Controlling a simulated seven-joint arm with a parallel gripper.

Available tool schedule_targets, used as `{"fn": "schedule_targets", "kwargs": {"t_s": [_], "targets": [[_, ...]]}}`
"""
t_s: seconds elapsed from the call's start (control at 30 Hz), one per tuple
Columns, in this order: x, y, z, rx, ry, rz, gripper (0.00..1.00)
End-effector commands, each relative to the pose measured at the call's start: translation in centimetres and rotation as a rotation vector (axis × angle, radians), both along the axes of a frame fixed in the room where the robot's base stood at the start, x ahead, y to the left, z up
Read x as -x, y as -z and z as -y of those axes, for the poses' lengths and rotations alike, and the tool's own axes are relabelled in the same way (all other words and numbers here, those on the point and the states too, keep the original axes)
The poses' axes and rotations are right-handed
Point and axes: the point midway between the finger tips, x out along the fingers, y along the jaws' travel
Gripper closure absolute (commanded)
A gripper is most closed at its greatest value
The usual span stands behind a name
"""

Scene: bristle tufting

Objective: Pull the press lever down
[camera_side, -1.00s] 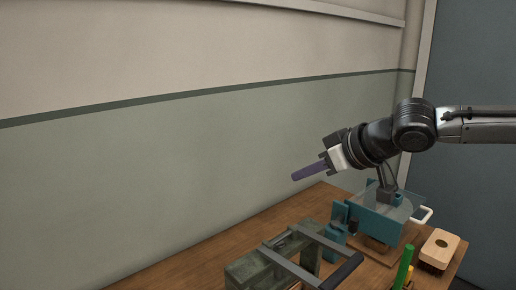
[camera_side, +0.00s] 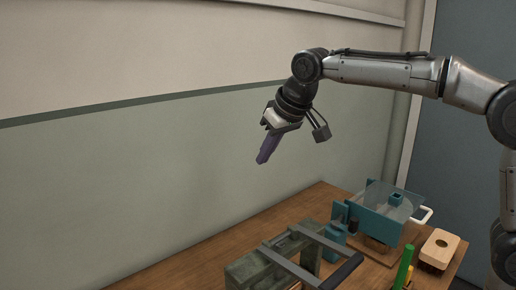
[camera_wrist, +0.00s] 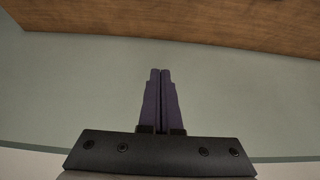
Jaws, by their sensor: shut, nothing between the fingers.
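The press (camera_side: 258,268) is a worn grey-green frame at the bottom of the side view, cut by the lower edge. Its lever (camera_side: 290,268) looks like a pair of grey bars joined by a dark grip (camera_side: 342,272) at the right. The bars slope only slightly. My gripper (camera_side: 261,161) is in the air, well above and a little left of the press, apart from it, with its purple fingers pointing down and slightly left. In the wrist view the fingers (camera_wrist: 160,72) lie together with nothing between them. The press is out of that view.
A teal box with a clear cover (camera_side: 385,215) and white handle (camera_side: 424,216) stands behind and right of the press. A wooden brush block (camera_side: 440,246) and a green upright piece (camera_side: 404,265) are at the right. The bench (camera_side: 215,250) is bare at left.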

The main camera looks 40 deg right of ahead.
Motion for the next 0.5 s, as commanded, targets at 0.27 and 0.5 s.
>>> {"fn": "schedule_targets", "kwargs": {"t_s": [0.27,0.5], "targets": [[-2.3,-0.5,0.0,0.000,0.000,0.002,1.00],[-2.5,-0.5,0.0,0.001,0.001,0.001,1.00]]}}
